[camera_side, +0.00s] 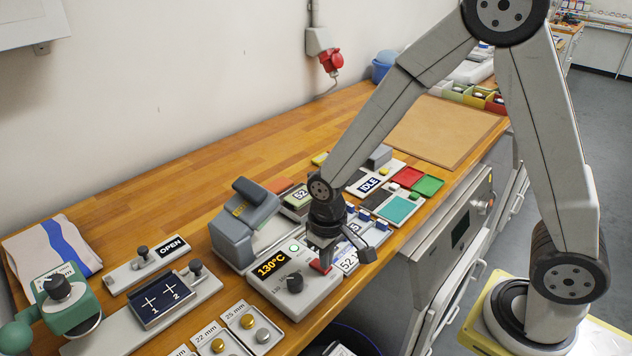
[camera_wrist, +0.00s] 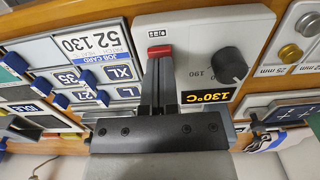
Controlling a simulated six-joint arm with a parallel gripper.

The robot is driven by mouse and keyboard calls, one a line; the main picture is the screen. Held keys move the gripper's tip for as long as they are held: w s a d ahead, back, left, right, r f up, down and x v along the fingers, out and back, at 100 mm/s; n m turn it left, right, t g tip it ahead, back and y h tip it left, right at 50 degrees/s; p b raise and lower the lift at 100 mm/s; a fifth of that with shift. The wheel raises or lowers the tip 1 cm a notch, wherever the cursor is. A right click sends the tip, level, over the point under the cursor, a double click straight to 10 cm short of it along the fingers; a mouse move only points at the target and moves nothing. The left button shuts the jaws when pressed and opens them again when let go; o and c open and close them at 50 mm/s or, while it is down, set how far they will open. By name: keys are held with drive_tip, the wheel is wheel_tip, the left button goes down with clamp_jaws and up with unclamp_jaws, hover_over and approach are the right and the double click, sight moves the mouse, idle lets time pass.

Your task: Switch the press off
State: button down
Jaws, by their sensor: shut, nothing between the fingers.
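The press (camera_side: 243,222) is a grey machine on the bench in the side view. In front of it is its pale control box (camera_side: 303,302), with a dark knob (camera_side: 295,283), a lit display (camera_side: 271,265) reading 130°C and a small green light (camera_side: 294,248). A red switch (camera_side: 320,267) sits at the box's right end; it also shows in the wrist view (camera_wrist: 159,51). My gripper (camera_wrist: 158,62) is shut and empty, fingers pointing at the switch. Its tips are right at the switch; I cannot tell whether they touch it.
A job card (camera_wrist: 90,45) and size labels lie beside the box. Trays of brass and silver buttons (camera_side: 240,325), a slider marked OPEN (camera_side: 145,262) and a dark panel (camera_side: 163,298) stand to the left. A brown board (camera_side: 440,130) lies at the back.

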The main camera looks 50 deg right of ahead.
drive_tip(key=shift+f, duration=0.55)
idle(0.4)
drive_tip(key=shift+r, duration=3.55)
drive_tip(key=s+d+t, duration=0.2)
drive_tip(key=s+d, duration=0.4)
drive_tip(key=shift+s+d+f+t, duration=0.15)
drive_tip(key=shift+d+t, duration=0.15)
drive_tip(key=shift+d, duration=0.1)
